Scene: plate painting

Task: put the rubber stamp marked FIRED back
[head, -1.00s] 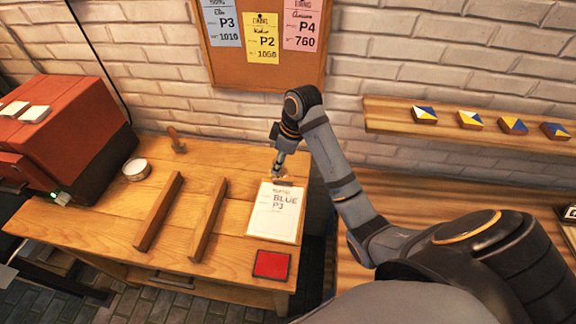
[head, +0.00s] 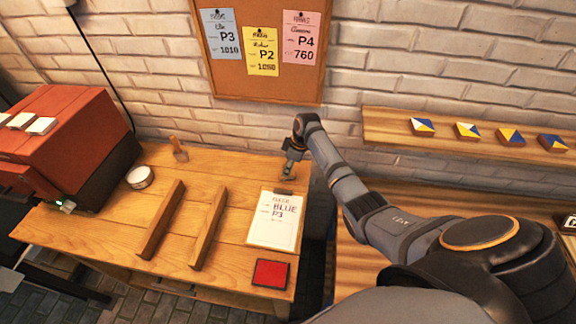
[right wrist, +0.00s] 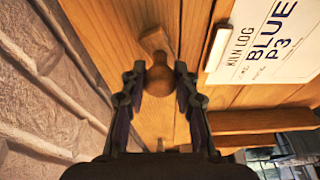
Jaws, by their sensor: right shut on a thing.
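My right gripper (head: 289,170) is at the back right of the wooden table, just behind the clipboard. In the right wrist view, my right gripper (right wrist: 160,82) is shut on the round wooden knob of a stamp (right wrist: 159,72). A wooden part shows beyond the knob; no FIRED marking is readable, and I cannot tell whether the stamp touches the table. The kiln log sheet (head: 272,222), reading BLUE P3, lies on the clipboard in front of the gripper. A red pad (head: 270,273) lies near the table's front right. My left gripper is not in view.
Another wooden-handled item (head: 179,150) stands at the table's back, beside a small round tin (head: 140,177). Two wooden bars (head: 161,222) lie mid-table. A red kiln (head: 70,140) stands left. A brick wall and corkboard (head: 308,85) are close behind; a shelf (head: 385,122) is at right.

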